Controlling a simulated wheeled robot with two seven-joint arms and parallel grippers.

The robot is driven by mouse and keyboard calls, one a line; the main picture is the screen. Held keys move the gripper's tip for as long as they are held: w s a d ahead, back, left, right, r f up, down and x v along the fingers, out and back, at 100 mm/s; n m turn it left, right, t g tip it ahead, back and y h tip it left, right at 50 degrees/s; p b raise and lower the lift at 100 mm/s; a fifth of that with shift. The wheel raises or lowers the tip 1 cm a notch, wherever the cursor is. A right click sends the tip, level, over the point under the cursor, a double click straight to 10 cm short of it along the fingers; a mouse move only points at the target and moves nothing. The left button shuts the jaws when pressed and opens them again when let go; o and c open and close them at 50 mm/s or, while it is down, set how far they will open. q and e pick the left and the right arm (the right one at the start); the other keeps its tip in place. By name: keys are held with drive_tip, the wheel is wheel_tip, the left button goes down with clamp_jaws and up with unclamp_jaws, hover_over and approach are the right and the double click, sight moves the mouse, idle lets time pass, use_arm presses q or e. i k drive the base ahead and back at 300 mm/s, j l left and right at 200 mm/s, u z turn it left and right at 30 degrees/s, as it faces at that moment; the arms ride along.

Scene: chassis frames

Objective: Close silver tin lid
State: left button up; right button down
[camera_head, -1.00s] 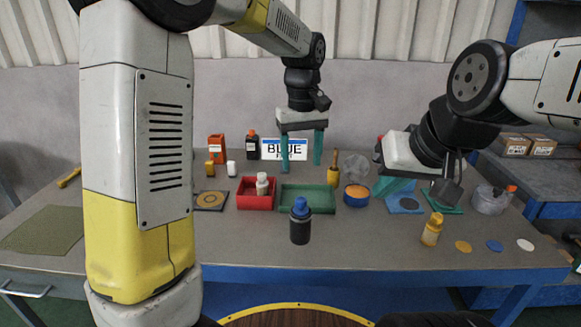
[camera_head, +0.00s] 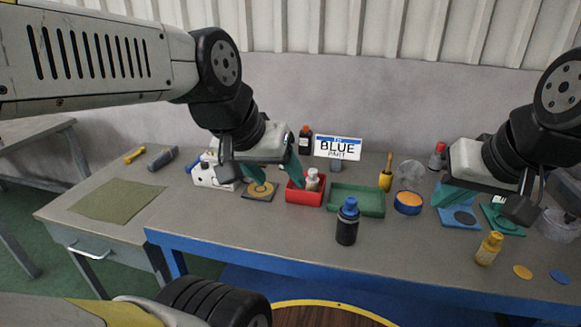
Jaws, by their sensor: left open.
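A pale silvery round lid-like piece (camera_head: 411,173) stands raised behind a round blue tin (camera_head: 407,209) with orange inside. I cannot tell whether they are joined. A silvery round container (camera_head: 556,226) is at the right edge, partly cut off. My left gripper (camera_head: 300,172) is open and empty, tilted above the red tray, left of the tin. My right gripper (camera_head: 462,196) hangs right of the tin, over a blue pad; its fingers overlap, so its opening is unclear.
The red tray (camera_head: 291,196) holds a white-capped bottle. A green tray (camera_head: 371,203), a dark blue-capped bottle (camera_head: 347,226) and a yellow bottle (camera_head: 489,249) stand nearby. A BLUE sign (camera_head: 338,148) is at the back. The left table area around an olive mat (camera_head: 117,201) is mostly free.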

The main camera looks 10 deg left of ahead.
sight(410, 172)
drive_tip(key=i+l, duration=0.2)
drive_tip(key=l, duration=0.15)
drive_tip(key=i+l, duration=0.4)
drive_tip(key=l, duration=0.25)
